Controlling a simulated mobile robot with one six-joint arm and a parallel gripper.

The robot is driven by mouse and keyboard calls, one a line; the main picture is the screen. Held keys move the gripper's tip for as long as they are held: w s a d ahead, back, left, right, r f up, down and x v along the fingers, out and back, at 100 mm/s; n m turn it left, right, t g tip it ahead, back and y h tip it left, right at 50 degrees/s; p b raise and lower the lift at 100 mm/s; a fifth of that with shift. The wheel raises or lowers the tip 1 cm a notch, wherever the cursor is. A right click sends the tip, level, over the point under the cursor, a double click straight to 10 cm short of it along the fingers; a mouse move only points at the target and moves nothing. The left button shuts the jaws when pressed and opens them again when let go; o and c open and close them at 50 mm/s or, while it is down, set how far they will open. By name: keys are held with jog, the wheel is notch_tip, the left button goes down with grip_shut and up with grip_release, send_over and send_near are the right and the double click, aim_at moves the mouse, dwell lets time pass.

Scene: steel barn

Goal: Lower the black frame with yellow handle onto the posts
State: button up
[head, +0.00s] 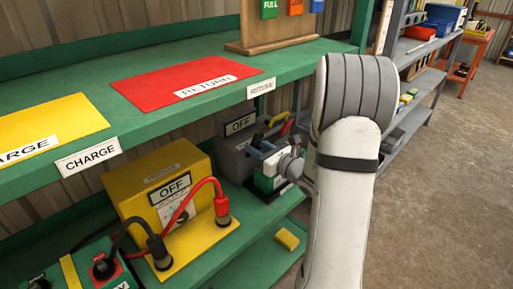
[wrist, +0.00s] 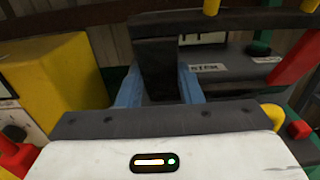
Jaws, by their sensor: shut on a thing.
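My gripper (wrist: 158,92) has blue fingers closed on a black upright piece (wrist: 158,70) of the black frame. The frame's black bar (wrist: 95,20) runs across the top of the wrist view. Yellow parts (wrist: 211,6) show at the bar; I cannot tell which is the handle or a post. My arm partly hides this area, and I cannot tell whether the frame touches the posts.
A yellow OFF box (head: 150,183) with red and black cables stands left on the lower shelf. A small yellow block (head: 288,239) lies in front on a lower level. The green upper shelf (head: 225,60) overhangs close to the gripper. Open floor (head: 450,170) lies right.

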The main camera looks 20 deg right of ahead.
jog(key=shift+s+d+f, duration=0.1)
jog(key=shift+s+f, duration=0.25)
jog(key=shift+f, duration=0.05)
jog(key=shift+s+d+f+b, duration=0.1)
jog(key=shift+s+f+b, duration=0.3)
jog(key=shift+b, duration=0.25)
jog(key=shift+w, duration=0.1)
jog(key=shift+f, duration=0.15)
jog(key=shift+s+d+f+b, duration=0.1)
jog(key=shift+s+f+b, duration=0.15)
jog(key=shift+f+b, duration=0.2)
jog(key=shift+s+f+b, duration=0.1)
jog(key=shift+f+b, duration=0.5)
jog(key=shift+b, duration=0.1)
jog(key=o, duration=0.7)
jog(key=shift+r, duration=0.15)
